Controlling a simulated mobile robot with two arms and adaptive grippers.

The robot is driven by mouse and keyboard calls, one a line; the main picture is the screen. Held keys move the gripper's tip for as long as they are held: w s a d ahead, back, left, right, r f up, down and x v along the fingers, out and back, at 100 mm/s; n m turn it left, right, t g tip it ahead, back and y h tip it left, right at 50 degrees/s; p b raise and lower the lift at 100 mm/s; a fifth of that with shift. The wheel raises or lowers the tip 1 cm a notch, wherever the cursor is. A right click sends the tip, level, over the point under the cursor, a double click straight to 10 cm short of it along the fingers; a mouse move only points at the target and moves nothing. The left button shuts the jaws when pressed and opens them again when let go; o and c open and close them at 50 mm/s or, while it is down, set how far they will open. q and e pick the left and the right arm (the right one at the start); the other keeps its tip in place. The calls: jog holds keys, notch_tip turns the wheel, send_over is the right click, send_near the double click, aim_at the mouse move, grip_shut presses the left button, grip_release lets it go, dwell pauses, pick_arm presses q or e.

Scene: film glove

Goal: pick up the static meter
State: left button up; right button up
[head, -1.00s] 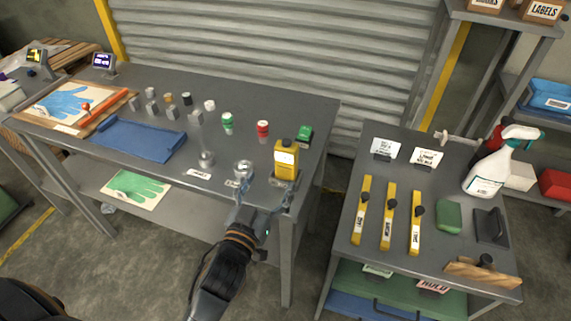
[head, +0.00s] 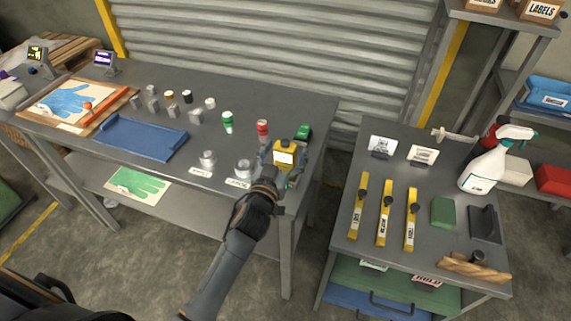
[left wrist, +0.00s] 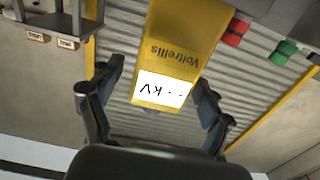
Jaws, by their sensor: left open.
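The static meter (head: 285,157) is a yellow box with a white display, at the right end of the grey table. In the left wrist view the meter (left wrist: 180,55) fills the upper middle, its screen reading "kV" upside down. My left gripper (head: 283,172) is at the meter, with its fingers on either side. In the left wrist view the open gripper (left wrist: 160,97) has one dark finger left and one right of the meter, with a gap visible on the left; contact on the right is unclear. The meter's lower part is hidden by my gripper in the head view. My right gripper is not in view.
A blue tray (head: 140,138) lies further left. A second table (head: 340,215) stands to the right, across a gap.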

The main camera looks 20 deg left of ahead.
pick_arm(q)
jog(key=shift+r, duration=0.1)
grip_shut()
